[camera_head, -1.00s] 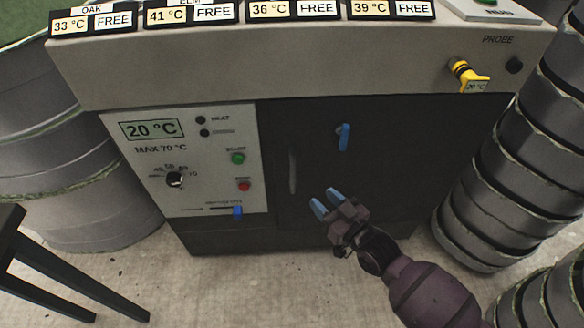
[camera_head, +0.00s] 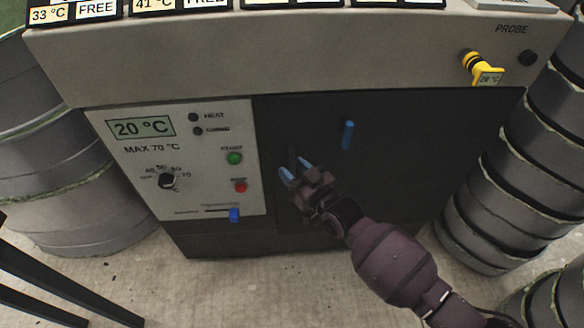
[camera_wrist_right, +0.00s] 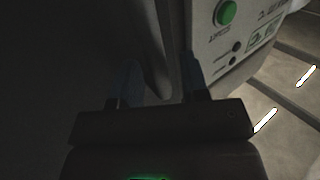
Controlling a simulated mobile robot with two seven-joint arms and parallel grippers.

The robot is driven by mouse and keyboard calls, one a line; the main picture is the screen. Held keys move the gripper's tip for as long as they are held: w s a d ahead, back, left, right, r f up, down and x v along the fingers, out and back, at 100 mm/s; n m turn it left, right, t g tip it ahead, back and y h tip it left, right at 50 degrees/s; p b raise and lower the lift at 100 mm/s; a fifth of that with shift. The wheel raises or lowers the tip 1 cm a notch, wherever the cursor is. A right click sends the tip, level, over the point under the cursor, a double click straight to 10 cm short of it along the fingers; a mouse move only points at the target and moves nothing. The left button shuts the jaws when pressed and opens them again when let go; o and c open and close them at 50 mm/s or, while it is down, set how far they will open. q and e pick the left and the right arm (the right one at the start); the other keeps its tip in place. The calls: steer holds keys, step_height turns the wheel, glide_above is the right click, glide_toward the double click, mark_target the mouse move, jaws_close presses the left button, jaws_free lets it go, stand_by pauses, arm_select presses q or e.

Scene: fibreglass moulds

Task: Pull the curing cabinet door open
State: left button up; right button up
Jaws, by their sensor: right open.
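The curing cabinet door (camera_head: 430,150) is a dark panel under the grey worktop, and it looks shut. A blue lever (camera_head: 348,134) sits on its upper part. The dark upright door handle (camera_head: 292,157) is near the door's left edge, its lower part hidden behind my gripper. My right gripper (camera_head: 294,168) is open at the handle, blue fingertips pointing at the door. In the right wrist view the handle (camera_wrist_right: 155,78) shows dimly between the open fingers (camera_wrist_right: 160,78); I cannot tell whether they touch it. My left gripper is not in view.
The control panel (camera_head: 180,160) with a 20 °C display, dial and buttons is left of the door. A yellow probe (camera_head: 484,68) sits on the worktop's front. Stacked grey moulds (camera_head: 500,190) stand close at the right, more (camera_head: 70,190) at the left. Dark legs (camera_head: 50,290) stand front left.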

steer(key=shift+w+a, duration=0.25)
steer(key=shift+w, duration=0.05)
jaws_close()
stand_by(0.4)
